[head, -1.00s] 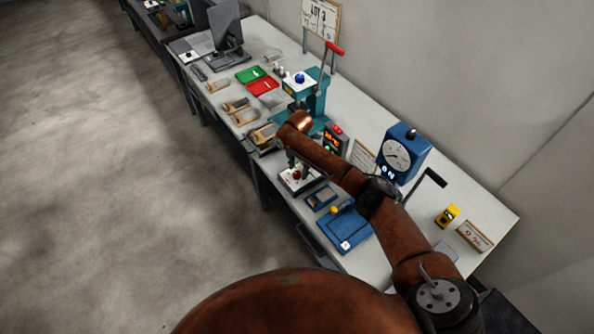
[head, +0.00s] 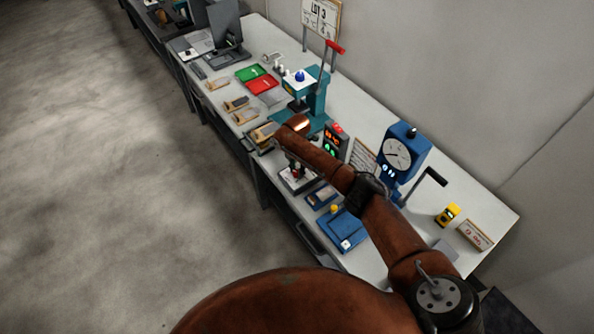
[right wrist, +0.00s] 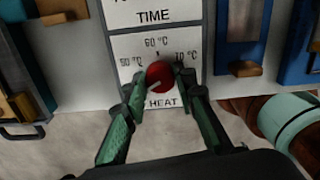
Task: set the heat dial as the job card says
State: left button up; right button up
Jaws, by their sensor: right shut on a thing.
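A pale line on the dial points to the lower left. My right gripper (right wrist: 161,84) has its green fingers closed on the dial from both sides. In the head view my right gripper (head: 296,170) is over the small panel at the table's front edge, and the dial is mostly hidden. A board headed LOT 3 (head: 320,18) stands at the back; its smaller lines are hard to read. My left gripper is not in view.
A teal press (head: 317,100) with a red-tipped lever stands behind my right arm. A blue gauge (head: 404,152) and a small display box (head: 335,142) are close to it. A blue box (head: 344,228) lies at the front edge. Red and green trays (head: 262,85) lie farther back.

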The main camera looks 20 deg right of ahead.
jog(key=c, duration=0.3)
